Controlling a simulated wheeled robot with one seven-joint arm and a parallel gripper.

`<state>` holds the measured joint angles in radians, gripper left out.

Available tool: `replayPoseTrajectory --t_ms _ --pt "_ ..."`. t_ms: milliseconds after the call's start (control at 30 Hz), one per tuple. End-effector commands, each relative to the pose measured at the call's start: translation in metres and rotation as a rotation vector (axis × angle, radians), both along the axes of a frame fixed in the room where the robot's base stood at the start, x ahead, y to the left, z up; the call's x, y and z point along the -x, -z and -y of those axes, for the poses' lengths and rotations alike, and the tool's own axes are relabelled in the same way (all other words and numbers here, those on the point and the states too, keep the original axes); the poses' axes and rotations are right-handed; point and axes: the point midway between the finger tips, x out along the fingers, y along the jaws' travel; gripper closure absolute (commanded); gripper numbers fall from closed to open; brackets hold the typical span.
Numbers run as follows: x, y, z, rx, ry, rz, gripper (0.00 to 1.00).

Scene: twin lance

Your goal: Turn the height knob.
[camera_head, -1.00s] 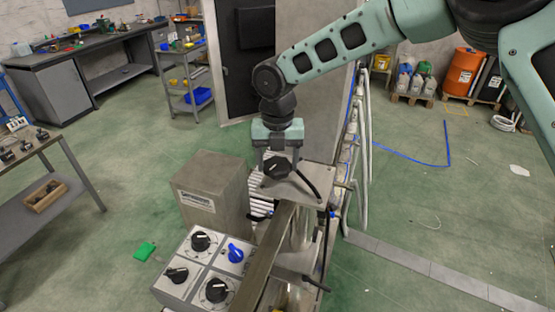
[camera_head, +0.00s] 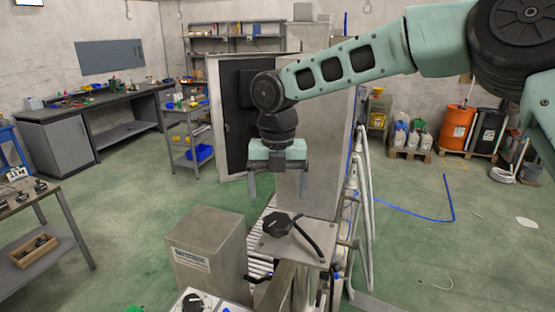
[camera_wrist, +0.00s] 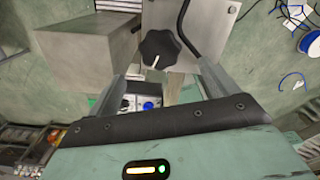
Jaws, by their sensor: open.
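A black lobed knob (camera_head: 278,223) sits on a flat metal plate (camera_head: 312,250) with a black cable or lever beside it. The knob also shows in the wrist view (camera_wrist: 159,50), with a white pointer mark. My gripper (camera_head: 279,200) is open and empty above the knob, apart from it, with its two fingers pointing down. In the wrist view the fingers stand wide apart, and the knob lies between and beyond their tips. A control box (camera_head: 205,301) with dials is cut off at the bottom of the head view. No label on the knob is readable.
A grey metal box (camera_head: 208,250) stands left of the plate. A tall cabinet (camera_head: 310,190) stands close behind my gripper. White pipes (camera_head: 365,230) run along the right. A workbench (camera_head: 60,200) is at the left, and the green floor farther right is mostly open.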

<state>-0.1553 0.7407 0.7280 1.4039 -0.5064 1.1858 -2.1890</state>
Motion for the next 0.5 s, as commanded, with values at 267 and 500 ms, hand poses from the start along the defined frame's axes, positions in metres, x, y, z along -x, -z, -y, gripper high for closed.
replayPoseTrajectory --t_ms 267,500 --pt "0.0 -0.061 -0.001 -0.003 -0.001 0.004 0.14" --pt "0.0 -0.09 0.0 -0.001 0.0 0.001 0.14"
